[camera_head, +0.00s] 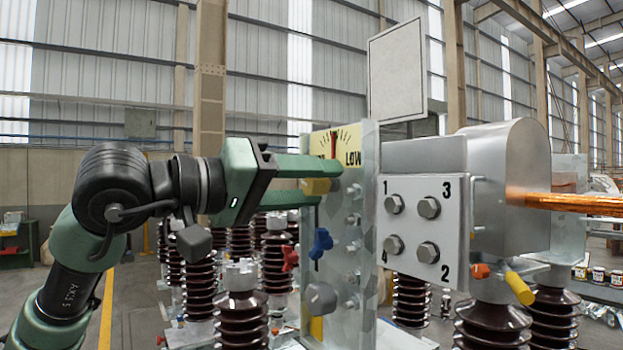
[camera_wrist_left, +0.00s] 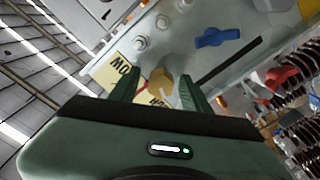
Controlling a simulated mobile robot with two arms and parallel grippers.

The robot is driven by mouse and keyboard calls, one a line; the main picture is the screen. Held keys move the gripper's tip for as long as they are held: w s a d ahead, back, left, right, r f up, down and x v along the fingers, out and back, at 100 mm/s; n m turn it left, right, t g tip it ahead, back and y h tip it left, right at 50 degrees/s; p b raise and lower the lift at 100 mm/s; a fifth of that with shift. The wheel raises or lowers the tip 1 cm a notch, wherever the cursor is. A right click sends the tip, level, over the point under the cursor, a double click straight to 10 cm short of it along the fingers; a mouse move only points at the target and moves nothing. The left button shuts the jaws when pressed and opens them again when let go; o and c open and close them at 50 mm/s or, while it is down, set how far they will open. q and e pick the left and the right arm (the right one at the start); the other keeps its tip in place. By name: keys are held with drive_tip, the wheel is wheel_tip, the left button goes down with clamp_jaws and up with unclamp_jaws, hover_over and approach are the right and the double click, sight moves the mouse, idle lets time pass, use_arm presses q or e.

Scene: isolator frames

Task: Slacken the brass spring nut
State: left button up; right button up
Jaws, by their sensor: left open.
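The brass spring nut (camera_head: 317,186) sits on the side of the upright metal plate (camera_head: 352,225), just below the yellow gauge label. My left gripper (camera_head: 329,182) is open, with one green finger above the nut and one below it. In the left wrist view the nut (camera_wrist_left: 160,81) lies between the two fingertips of the gripper (camera_wrist_left: 159,79), and a gap shows between nut and fingers. The gauge label (camera_head: 343,148) reads LOW at its right end and has a red needle pointing nearly straight up. My right gripper is not in view.
Below the nut are a blue wing knob (camera_head: 321,243), a red knob (camera_head: 290,257) and a grey knob (camera_head: 320,298). To the right, a plate with numbered bolts (camera_head: 425,230) adjoins a metal housing (camera_head: 525,180) with a copper bar (camera_head: 575,204). Brown ribbed insulators (camera_head: 241,308) stand below.

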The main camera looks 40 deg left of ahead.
use_arm(q)
drive_tip(key=shift+c, duration=0.4)
clamp_jaws()
